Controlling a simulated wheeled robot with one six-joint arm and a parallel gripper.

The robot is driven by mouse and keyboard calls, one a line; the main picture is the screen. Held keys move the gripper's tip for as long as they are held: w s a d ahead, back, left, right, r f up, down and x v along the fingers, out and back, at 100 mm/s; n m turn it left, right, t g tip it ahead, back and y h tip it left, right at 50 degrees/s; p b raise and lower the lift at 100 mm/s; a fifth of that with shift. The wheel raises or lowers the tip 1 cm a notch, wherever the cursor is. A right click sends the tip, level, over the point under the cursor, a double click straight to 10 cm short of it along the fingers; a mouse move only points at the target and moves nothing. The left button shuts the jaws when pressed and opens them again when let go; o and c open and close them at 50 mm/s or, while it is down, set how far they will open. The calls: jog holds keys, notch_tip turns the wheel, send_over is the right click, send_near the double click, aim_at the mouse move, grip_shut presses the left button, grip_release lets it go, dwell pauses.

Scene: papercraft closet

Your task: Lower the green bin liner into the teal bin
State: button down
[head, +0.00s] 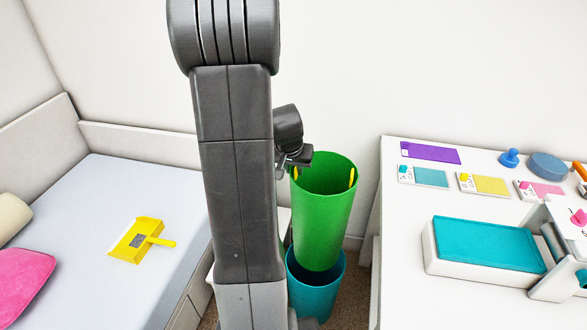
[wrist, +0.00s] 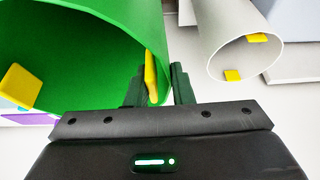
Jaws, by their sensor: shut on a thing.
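The green bin liner (head: 325,220) is an upright, open-topped tapered tube with yellow tabs at its rim. My gripper (head: 298,164) is shut on the liner's rim at its left yellow tab; that tab (wrist: 151,76) shows between the fingers (wrist: 160,82) in the wrist view. The teal bin (head: 316,302) stands on the floor below. The liner's lower end overlaps the bin's opening in the head view; I cannot tell whether it is above or just inside the rim. My arm hides part of the bin's left side.
A bed (head: 100,215) with a yellow dustpan-like item (head: 135,241) is at left. A white table (head: 395,190) with a teal-topped box (head: 485,245) is close at right. A white tube (wrist: 238,45) with yellow tabs shows in the wrist view. The wall is behind.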

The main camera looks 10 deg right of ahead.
jog(key=shift+f+b, duration=15.6)
jog(key=shift+f, duration=0.95)
jog(key=c, duration=1.2)
grip_release()
jog(key=shift+r, duration=0.15)
jog(key=p+v, duration=0.5)
jog(key=v, duration=0.8)
jog(key=shift+s+a+r+p, duration=0.1)
jog(key=shift+s+r+p, duration=0.1)
jog(key=shift+r+p, duration=0.15)
jog(key=shift+f, duration=0.15)
